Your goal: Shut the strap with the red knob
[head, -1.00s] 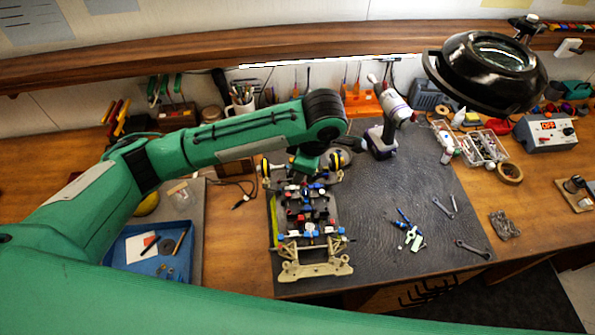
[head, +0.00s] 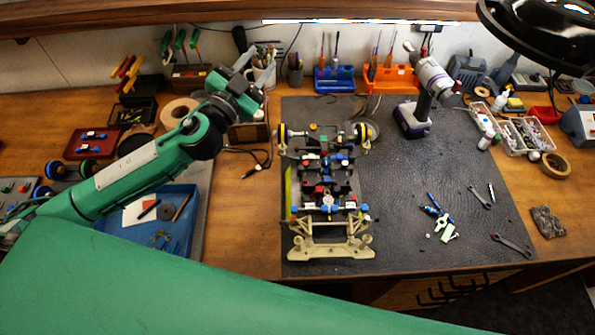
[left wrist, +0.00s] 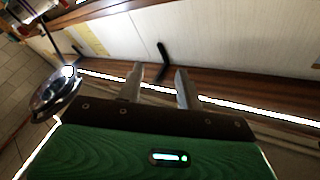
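The car chassis (head: 325,185) lies on the dark mat with its cream bumper part toward me. Its middle carries black, blue and red parts. A small red part (head: 319,190) shows near the middle; I cannot tell whether it is the strap's knob, or whether the strap is open or shut. My left gripper (head: 257,68) is raised behind and left of the chassis, clear of it. In the left wrist view its two fingers (left wrist: 158,82) are apart with nothing between them, facing the back wall. My right gripper is not in view.
The dark mat (head: 420,185) bears an electric screwdriver (head: 430,95) and loose tools right of the chassis. A blue tray (head: 180,225) stands at the left. A black lamp (head: 545,35) hangs at the upper right. Tool holders line the back.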

